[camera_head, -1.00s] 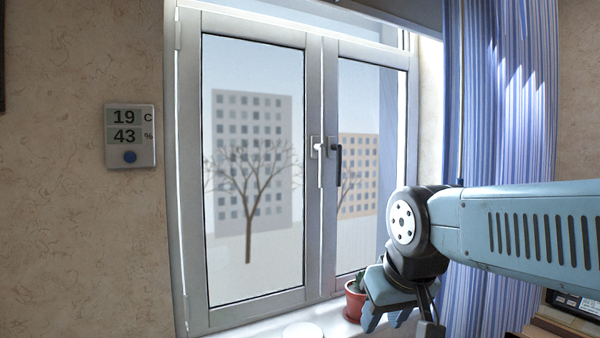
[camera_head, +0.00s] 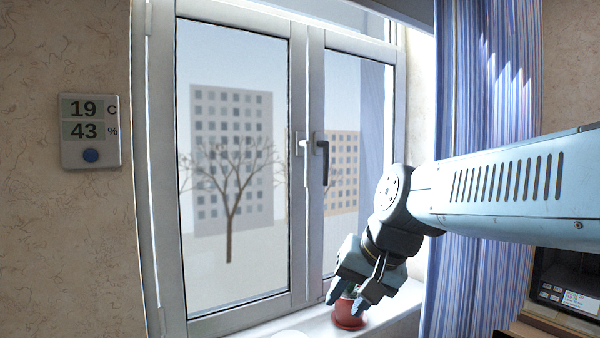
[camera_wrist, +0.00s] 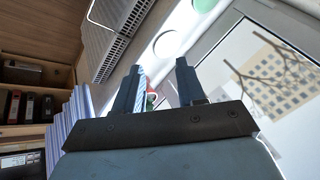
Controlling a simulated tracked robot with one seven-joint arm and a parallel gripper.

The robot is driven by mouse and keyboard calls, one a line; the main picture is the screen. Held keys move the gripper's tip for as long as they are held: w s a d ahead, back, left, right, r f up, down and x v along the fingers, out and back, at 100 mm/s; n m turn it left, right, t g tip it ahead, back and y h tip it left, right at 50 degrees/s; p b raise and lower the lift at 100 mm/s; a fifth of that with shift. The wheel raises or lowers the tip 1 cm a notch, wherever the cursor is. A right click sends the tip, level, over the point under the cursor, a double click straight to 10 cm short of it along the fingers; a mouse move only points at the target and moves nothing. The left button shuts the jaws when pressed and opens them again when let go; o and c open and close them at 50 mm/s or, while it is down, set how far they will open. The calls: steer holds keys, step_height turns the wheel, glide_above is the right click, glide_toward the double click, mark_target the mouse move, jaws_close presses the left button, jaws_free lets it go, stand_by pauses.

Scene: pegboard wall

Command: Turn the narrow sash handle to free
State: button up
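The narrow right sash has a dark handle (camera_head: 323,160) hanging straight down on its left stile. A white handle (camera_head: 304,148) hangs down beside it on the wide left sash. Both sashes look closed in the head view. My gripper (camera_head: 350,301) is low and to the right of the handles, pointing down, in front of the plant pot. It is apart from both handles. In the wrist view my gripper (camera_wrist: 157,72) shows two dark fingers spread apart with nothing gripped. Neither handle can be made out in the wrist view.
A red plant pot (camera_head: 349,312) stands on the windowsill (camera_head: 400,303) behind my gripper, partly hidden. A striped blue curtain (camera_head: 480,130) hangs right of the window, behind my arm. A microwave-like appliance (camera_head: 568,285) is at lower right. The space before the handles is clear.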

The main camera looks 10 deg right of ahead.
steer(key=w+a+r+m+t+y, duration=0.1)
steer(key=w+a+r+m+y, duration=0.1)
steer(key=w+r+m+y, duration=0.4)
steer(key=m+t, duration=0.9)
steer(key=m, duration=1.1)
glide_toward(307, 171)
steer(key=shift+n, duration=0.3)
steer(key=x, duration=1)
steer(key=shift+w+d, duration=0.15)
steer(key=shift+w, duration=0.3)
steer(key=shift+c, duration=0.2)
jaws_close()
steer(key=shift+d, duration=0.15)
